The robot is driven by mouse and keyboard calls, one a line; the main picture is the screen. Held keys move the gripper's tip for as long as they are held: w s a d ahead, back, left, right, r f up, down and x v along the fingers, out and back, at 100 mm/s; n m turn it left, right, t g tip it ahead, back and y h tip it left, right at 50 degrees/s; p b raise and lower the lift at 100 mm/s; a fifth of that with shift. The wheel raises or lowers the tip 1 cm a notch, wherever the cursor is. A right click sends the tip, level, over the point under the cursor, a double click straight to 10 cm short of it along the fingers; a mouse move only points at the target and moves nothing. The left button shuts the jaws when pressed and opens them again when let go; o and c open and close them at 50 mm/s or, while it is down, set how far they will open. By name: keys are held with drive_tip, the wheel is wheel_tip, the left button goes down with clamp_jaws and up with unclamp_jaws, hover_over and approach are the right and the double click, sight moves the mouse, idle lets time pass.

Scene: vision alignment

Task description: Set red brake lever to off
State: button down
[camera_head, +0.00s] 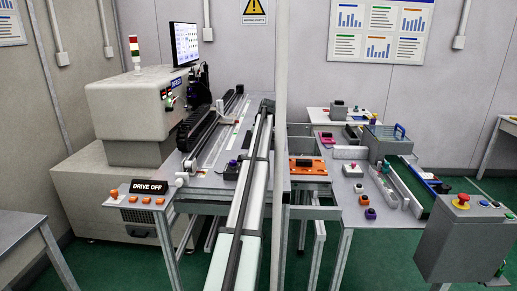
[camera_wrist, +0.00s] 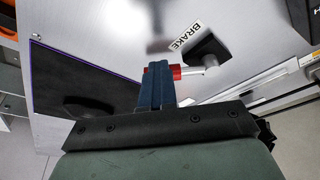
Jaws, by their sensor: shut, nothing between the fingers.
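The red brake lever (camera_wrist: 177,71) shows in the wrist view. Its pale metal rod runs left from a black mount (camera_wrist: 210,48) to the red grip. A white label reading BRAKE (camera_wrist: 187,35) lies beside the mount. My gripper (camera_wrist: 157,70) is shut, with its blue fingers together in front of the red grip. The fingers hide the grip's middle, and red shows on both sides. I cannot tell whether they touch it. In the head view, a sign reading DRIVE OFF (camera_head: 149,187) stands at the machine's front left; I cannot make out the lever there.
In the wrist view, a dark panel with a purple edge (camera_wrist: 75,85) lies left of the fingers. A metal rail (camera_wrist: 270,80) runs at the right. In the head view, a bench with several small coloured parts stands right, and a control box with a red button (camera_head: 462,199) is at the front right.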

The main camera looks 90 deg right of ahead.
drive_tip(key=shift+w+d+n+y, duration=0.35)
drive_tip(key=shift+d+n, duration=0.5)
drive_tip(key=shift+n, duration=0.35)
drive_tip(key=shift+w+d, duration=0.6)
drive_tip(key=shift+w, duration=0.15)
drive_tip(key=shift+w+d, duration=0.4)
drive_tip(key=shift+w, duration=0.35)
drive_tip(key=v, duration=1.3)
drive_tip(key=shift+s+a+r, duration=0.15)
drive_tip(key=shift+s+r, duration=0.15)
drive_tip(key=shift+s, duration=0.05)
